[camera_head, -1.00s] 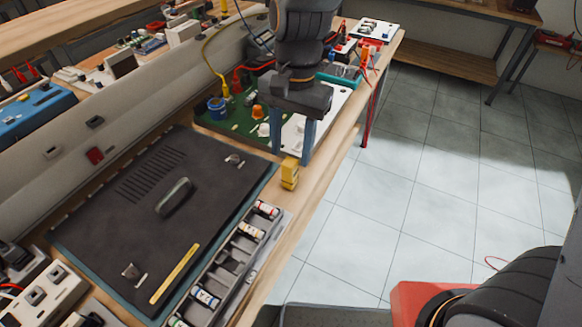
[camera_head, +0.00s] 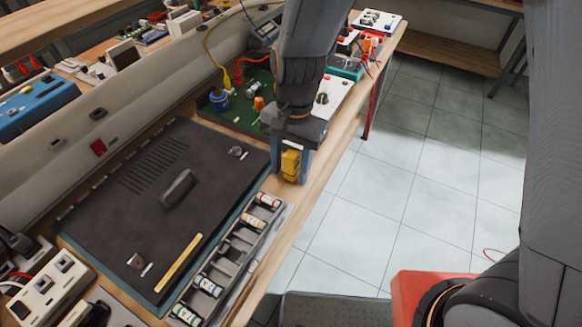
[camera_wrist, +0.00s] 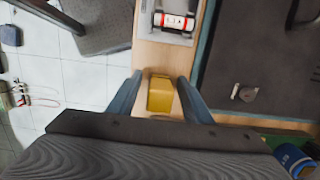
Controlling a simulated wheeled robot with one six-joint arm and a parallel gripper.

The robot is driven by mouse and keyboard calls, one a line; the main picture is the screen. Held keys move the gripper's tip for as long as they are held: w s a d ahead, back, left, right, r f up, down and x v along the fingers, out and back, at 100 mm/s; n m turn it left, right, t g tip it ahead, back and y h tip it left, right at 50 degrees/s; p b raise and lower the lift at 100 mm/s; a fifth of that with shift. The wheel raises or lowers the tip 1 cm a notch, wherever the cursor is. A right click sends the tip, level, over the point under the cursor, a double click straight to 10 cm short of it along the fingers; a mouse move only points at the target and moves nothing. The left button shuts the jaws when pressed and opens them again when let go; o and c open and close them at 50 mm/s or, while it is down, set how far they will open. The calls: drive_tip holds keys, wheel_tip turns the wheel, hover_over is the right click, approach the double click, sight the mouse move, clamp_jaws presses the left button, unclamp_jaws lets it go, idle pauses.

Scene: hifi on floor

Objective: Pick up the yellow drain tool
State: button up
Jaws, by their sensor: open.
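The yellow drain tool (camera_head: 291,163) is a small blocky piece standing on the wooden bench edge, between the dark mat and the floor side. My gripper (camera_head: 290,170) points down over it with its two blue-grey fingers on either side of the tool. In the wrist view the yellow tool (camera_wrist: 160,94) lies between the open fingertips (camera_wrist: 160,85), with a visible gap on each side. The gripper is open and holds nothing. The tool's lower part is partly hidden by the fingers in the head view.
A green board (camera_head: 240,115) with parts stands behind my gripper. Tiled floor (camera_head: 385,200) is open at right.

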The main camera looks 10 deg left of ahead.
drive_tip(key=c, duration=1.1)
drive_tip(key=shift+r, duration=0.1)
